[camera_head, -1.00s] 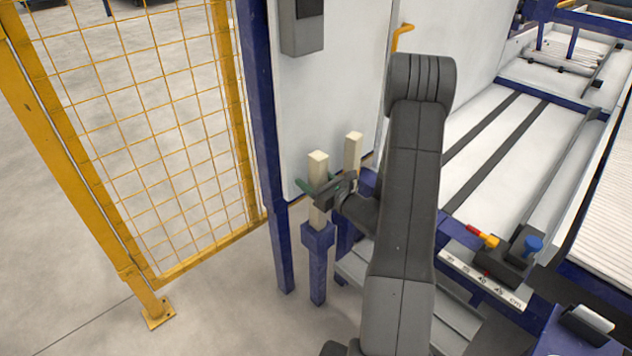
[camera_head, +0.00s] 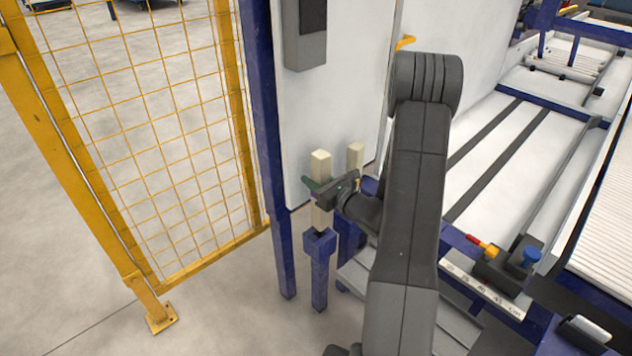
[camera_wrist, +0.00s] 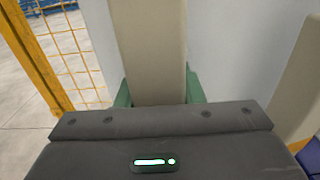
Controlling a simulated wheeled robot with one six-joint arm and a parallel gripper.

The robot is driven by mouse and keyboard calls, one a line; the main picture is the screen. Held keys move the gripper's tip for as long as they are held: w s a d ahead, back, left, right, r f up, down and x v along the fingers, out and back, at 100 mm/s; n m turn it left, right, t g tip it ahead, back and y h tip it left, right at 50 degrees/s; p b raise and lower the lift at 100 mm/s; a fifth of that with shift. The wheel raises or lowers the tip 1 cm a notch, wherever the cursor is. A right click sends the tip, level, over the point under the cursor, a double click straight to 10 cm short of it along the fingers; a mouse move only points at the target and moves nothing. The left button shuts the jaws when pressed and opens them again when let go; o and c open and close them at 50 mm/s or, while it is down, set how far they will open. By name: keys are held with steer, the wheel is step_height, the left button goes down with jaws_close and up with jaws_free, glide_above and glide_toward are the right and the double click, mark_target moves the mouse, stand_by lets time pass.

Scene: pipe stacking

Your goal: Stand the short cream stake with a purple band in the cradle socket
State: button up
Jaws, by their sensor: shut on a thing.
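My gripper (camera_head: 319,189) is shut on an upright cream stake (camera_head: 320,164), with green fingers on either side of it. The stake is directly above a blue post-top socket (camera_head: 319,243) in the head view. Its lower end is close to the socket's mouth; I cannot tell whether it is inside or just above. No purple band shows on the visible part. In the wrist view the held stake (camera_wrist: 150,50) rises between the green fingers (camera_wrist: 158,92), and its lower end is hidden by my gripper.
A second cream stake (camera_head: 355,156) stands just behind and to the right. A white panel (camera_head: 345,90) with a blue upright (camera_head: 264,110) stands close behind. A yellow mesh fence (camera_head: 180,130) is to the left. A conveyor frame (camera_head: 520,150) lies to the right.

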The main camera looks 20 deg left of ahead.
mark_target(317, 164)
steer(key=shift+r+p, duration=1.45)
steer(key=shift+r, duration=1.25)
steer(key=shift+d, duration=0.15)
